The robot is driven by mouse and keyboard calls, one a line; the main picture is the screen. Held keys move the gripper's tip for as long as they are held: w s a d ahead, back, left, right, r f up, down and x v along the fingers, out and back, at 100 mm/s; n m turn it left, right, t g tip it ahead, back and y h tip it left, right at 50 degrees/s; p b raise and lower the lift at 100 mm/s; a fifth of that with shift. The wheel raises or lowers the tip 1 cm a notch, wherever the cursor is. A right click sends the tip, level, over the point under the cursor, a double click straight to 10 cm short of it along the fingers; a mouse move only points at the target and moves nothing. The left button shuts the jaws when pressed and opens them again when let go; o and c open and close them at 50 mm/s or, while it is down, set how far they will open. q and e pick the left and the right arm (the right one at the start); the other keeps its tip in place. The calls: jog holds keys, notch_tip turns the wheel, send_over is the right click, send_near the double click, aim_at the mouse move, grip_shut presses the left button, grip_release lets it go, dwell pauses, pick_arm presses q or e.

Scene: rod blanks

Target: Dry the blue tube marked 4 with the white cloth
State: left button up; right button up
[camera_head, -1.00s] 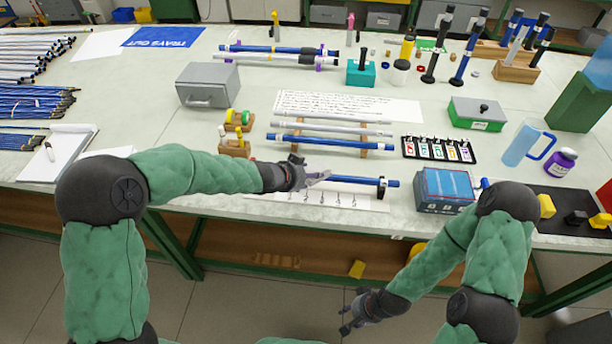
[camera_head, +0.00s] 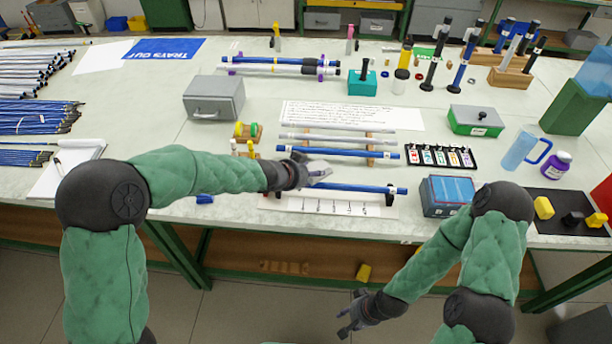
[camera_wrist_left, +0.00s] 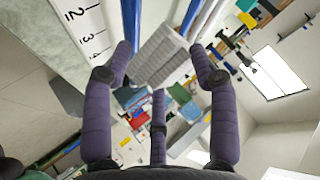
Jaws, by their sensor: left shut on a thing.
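A blue tube (camera_head: 360,188) lies near the bench's front edge, above a white numbered strip (camera_head: 330,207). A dark ring sits near its right end, and its left part is hidden by my left gripper and arm. I cannot read a 4 on it. My left gripper (camera_head: 318,176) is shut on the white cloth (camera_head: 320,172), over the tube. In the left wrist view, the pale ribbed cloth (camera_wrist_left: 160,50) is between the fingertips, next to a blue tube (camera_wrist_left: 131,22); contact is unclear. My right gripper (camera_head: 350,315) is open and empty, low in front of the bench.
Behind the cloth, more tubes lie on a wooden rack (camera_head: 370,150). A blue-topped box (camera_head: 446,196) stands just right of the front tube.

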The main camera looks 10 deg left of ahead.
pick_arm(q)
jog(key=shift+r+p, duration=0.7)
jog(key=shift+r, duration=0.5)
